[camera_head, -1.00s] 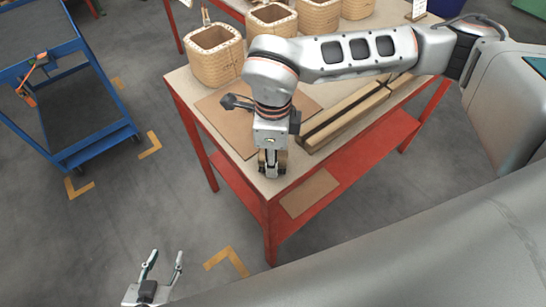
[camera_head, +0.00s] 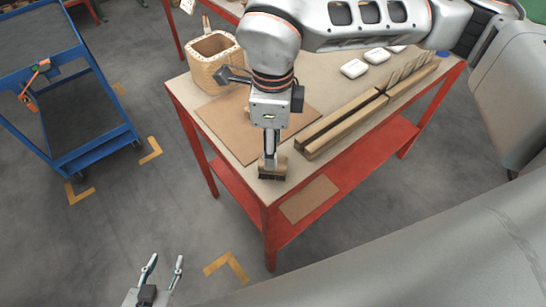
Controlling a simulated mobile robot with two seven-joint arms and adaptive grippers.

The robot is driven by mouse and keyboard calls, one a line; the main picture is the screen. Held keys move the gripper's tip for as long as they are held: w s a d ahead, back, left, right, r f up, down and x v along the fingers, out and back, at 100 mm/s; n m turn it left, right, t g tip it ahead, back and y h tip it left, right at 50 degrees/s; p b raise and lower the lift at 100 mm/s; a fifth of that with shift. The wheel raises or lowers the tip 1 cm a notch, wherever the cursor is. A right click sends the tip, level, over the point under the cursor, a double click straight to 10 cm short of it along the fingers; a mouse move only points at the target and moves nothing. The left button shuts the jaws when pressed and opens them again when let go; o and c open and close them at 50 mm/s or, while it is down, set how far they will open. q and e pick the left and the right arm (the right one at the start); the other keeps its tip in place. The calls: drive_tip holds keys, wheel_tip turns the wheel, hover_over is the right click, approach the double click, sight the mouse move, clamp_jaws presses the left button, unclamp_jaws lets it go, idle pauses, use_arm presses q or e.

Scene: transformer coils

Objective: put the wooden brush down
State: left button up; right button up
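The wooden brush (camera_head: 277,170) stands near the table's front corner, wood block up and dark bristles down at the table top. My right gripper (camera_head: 270,153) comes down from above, its arm reaching in from the right. Its fingers show nearly edge-on, and their tips overlap the top of the brush in the picture. I cannot tell whether they grip it. My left gripper (camera_head: 163,268) is at the bottom left, away from the table, with its two fingers apart and nothing between them.
The wooden table (camera_head: 240,173) has red legs. On it are a brown board (camera_head: 225,124), long wooden bars (camera_head: 345,122), a wooden coil frame (camera_head: 212,66) and several white pieces (camera_head: 354,68). A blue cart (camera_head: 98,155) stands at the left. Grey floor lies between.

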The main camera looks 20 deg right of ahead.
wheel_tip(320, 180, up, 4)
drive_tip(key=shift+f, duration=0.1)
use_arm(q)
drive_tip(key=shift+s+f, duration=0.15)
drive_tip(key=shift+s, duration=0.15)
use_arm(e)
drive_tip(key=shift+r, duration=0.3)
use_arm(q)
drive_tip(key=shift+w+d, duration=0.1)
drive_tip(key=shift+w, duration=0.05)
drive_tip(key=shift+r, duration=0.2)
use_arm(e)
drive_tip(key=shift+s, duration=0.1)
